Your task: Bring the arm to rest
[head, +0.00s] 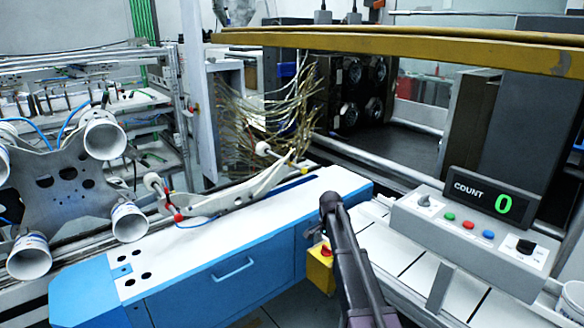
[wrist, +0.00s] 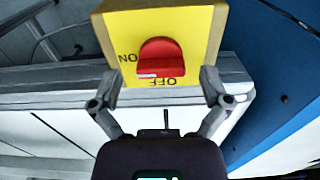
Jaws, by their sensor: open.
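My gripper (wrist: 160,80) is open in the wrist view, its two fingers spread left and right. Nothing is held. I cannot tell whether a fingertip touches the box. In the head view the yellow box (head: 320,272) and its red knob (head: 326,250) show just left of my dark arm, which hides part of the box. My fingers do not show clearly there.
A blue cabinet with a white top (head: 240,235) stands left of the arm. A grey control panel (head: 455,225) with a COUNT display reading 0 (head: 487,196) is at the right. A yellow beam (head: 400,45) crosses the top. White cups (head: 104,135) sit on a rotor at left.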

